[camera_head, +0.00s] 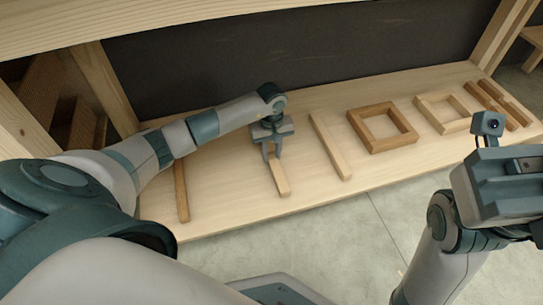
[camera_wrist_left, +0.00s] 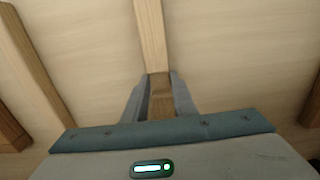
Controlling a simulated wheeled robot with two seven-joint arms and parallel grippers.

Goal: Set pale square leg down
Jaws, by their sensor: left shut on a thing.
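The pale square leg (camera_head: 281,180) is a light wooden bar on or just above the pale bench top; I cannot tell whether it touches. My left gripper (camera_head: 272,153) is over its far end, shut on it. In the left wrist view the leg (camera_wrist_left: 151,35) runs up from between the fingers of my left gripper (camera_wrist_left: 158,95), its held end partly hidden. My right gripper (camera_head: 505,170) is at the right edge, apart from the bench parts, and its fingers cannot be made out.
The bench top (camera_head: 230,195) also holds a brown bar (camera_head: 181,190) at left, another pale bar (camera_head: 330,147), a brown square frame (camera_head: 383,142), a pale frame (camera_head: 420,105) and several brown bars (camera_head: 482,97) at right. A dark panel (camera_head: 300,55) stands behind.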

